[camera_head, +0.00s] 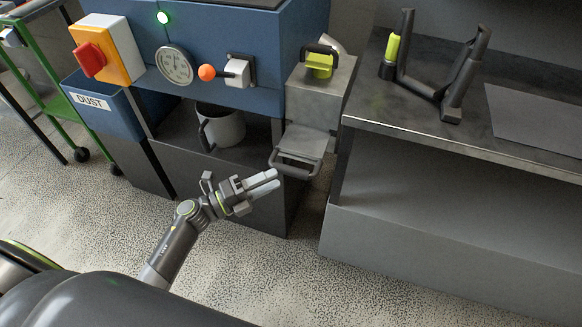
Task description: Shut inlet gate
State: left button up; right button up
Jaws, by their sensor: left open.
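A grey metal inlet box (318,88) is fixed to the right side of the blue machine. A flat grey flap with a bar handle, which looks like the inlet gate (303,141), sticks out from the box's lower front, so it appears open. Its dark handle (292,165) is at the near edge. My left gripper (274,181) is open just below and left of this handle, with its pale fingers pointing right. I see nothing between the fingers. I cannot tell whether a finger touches the handle. My right gripper is not in view.
The blue machine (225,50) carries a red knob (90,60), a gauge (175,66) and an orange-tipped lever (207,72). A grey mug-like container (222,127) sits in its recess. A metal bench (420,122) with a black stand (452,85) is at right. Speckled floor is free below.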

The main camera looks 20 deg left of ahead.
aim_at(291, 172)
pick_arm(q)
jog(key=x, duration=0.6)
jog(key=shift+w+d+p, duration=0.15)
jog(key=shift+p, duration=0.15)
grip_shut()
